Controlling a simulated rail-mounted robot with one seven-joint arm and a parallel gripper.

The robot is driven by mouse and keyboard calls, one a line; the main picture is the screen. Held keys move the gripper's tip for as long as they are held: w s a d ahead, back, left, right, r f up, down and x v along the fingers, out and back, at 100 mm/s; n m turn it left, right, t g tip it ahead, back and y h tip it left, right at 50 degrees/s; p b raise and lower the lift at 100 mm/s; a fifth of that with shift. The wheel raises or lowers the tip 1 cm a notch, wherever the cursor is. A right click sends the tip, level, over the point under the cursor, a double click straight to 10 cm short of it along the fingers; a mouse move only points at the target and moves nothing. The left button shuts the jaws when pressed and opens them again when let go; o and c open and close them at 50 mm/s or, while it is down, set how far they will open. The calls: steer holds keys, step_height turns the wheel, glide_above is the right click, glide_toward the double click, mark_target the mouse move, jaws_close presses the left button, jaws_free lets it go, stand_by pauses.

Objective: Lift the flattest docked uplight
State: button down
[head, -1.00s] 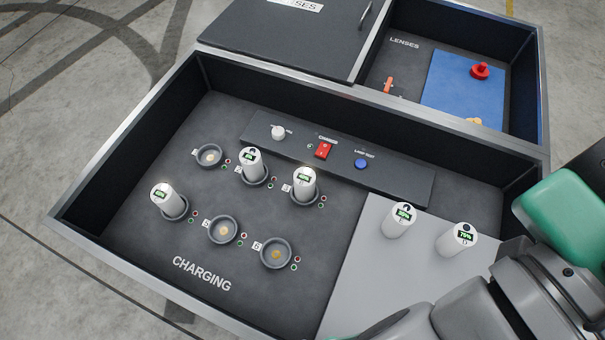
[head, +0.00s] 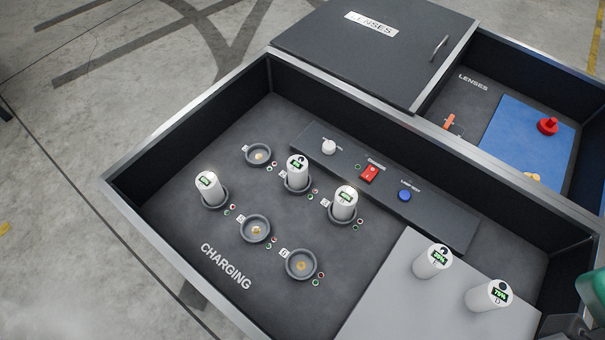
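Three white cylindrical uplights stand in round docks in the charging tote (head: 180,127): a left uplight (head: 209,190), a middle uplight (head: 297,174) in dock 2, and a right uplight (head: 344,206) in dock 3. Each has a small green percentage display on its top, too small to read surely. Three docks are empty: the back-left dock (head: 258,155), the front dock (head: 255,229) and dock 6 (head: 301,264). My gripper is not in view; only a bit of my arm shows at the lower right edge.
Two more uplights, one (head: 433,262) and one reading about 75% (head: 488,296), stand on a grey pad (head: 400,300).

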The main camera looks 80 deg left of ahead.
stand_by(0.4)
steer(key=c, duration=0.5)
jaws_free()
